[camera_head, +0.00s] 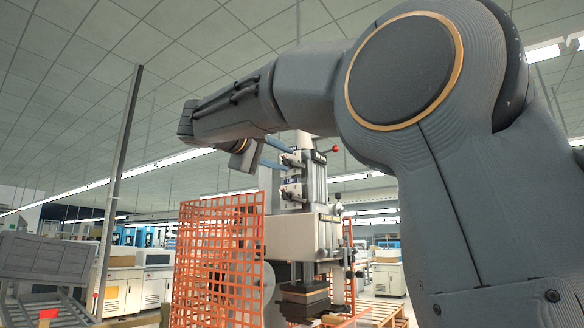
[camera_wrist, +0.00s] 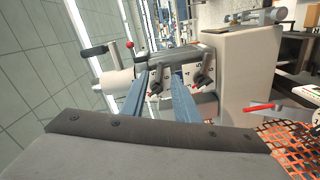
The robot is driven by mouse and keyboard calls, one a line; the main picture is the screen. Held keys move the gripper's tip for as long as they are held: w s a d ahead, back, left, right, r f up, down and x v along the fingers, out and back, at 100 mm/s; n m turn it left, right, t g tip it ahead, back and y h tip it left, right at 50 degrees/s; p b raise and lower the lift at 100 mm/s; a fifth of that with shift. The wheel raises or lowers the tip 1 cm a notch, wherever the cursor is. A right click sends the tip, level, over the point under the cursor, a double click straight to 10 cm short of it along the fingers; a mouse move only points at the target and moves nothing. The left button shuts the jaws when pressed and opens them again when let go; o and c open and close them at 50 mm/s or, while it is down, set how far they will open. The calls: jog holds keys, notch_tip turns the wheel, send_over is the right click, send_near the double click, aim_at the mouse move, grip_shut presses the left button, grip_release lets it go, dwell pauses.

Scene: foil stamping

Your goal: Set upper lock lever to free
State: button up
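The stamping machine (camera_head: 303,235) stands in the middle of the head view, with two small lock levers on its upper column. The upper lock lever (camera_head: 292,159) is just beyond my fingertips, and the lower lock lever (camera_head: 291,192) is beneath it. In the wrist view, which is turned sideways, the upper lever (camera_wrist: 156,82) shows dark between my two blue fingers, and the lower lever (camera_wrist: 207,76) lies to their right. My gripper (camera_wrist: 160,78) is open, its fingers apart on either side of the upper lever. Whether they touch it I cannot tell.
An orange mesh guard (camera_head: 220,255) stands left of the machine. A red-knobbed handle (camera_head: 335,149) sticks out at the column's upper right. In the wrist view, a red-gripped lever (camera_wrist: 258,107) is at the right. Open air lies left of my arm.

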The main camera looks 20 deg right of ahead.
aim_at(301, 166)
jog(key=p+x, duration=0.1)
jog(key=x, duration=0.5)
jog(key=shift+w+d, duration=0.15)
jog(key=shift+d, duration=0.25)
jog(key=shift+c, duration=0.3)
grip_shut()
